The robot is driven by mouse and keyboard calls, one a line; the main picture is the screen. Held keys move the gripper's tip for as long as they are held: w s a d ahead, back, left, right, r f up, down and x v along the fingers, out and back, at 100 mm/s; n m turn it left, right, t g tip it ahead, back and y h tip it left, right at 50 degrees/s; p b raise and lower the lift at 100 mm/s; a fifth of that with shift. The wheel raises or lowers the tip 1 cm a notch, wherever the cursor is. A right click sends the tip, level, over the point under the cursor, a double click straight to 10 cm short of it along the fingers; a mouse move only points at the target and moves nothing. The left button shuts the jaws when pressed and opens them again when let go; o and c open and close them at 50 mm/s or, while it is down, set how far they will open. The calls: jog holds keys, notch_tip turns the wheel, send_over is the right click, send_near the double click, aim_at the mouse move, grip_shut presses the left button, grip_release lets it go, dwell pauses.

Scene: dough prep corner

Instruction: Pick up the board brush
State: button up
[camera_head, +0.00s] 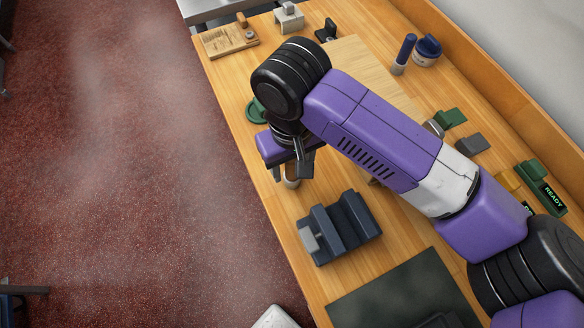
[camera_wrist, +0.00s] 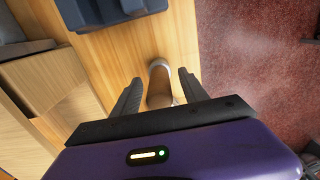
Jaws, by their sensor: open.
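A short, rounded tan piece (camera_wrist: 159,82), which looks like the board brush, stands between my fingers in the wrist view. Its lower part is hidden by the gripper body, and I see no bristles. In the head view a small pale and brown part of it (camera_head: 292,181) shows under my gripper (camera_head: 298,162). In the wrist view my gripper (camera_wrist: 160,90) is open, with one finger on each side of the piece. I see a gap at the left finger; contact at the right one I cannot tell.
A dark blue slotted block (camera_head: 341,229) stands just in front on the wooden counter (camera_head: 300,205). A dark mat (camera_head: 395,292) lies nearer. A green round item (camera_head: 256,112) is close behind the gripper. Blue-topped items (camera_head: 427,48) stand at the back right. The counter edge drops to red floor at left.

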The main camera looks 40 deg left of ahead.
jog(key=shift+f, duration=0.3)
grip_shut()
jog(key=shift+r, duration=0.1)
notch_tip(320, 180, up, 20)
jog(key=shift+b, duration=0.35)
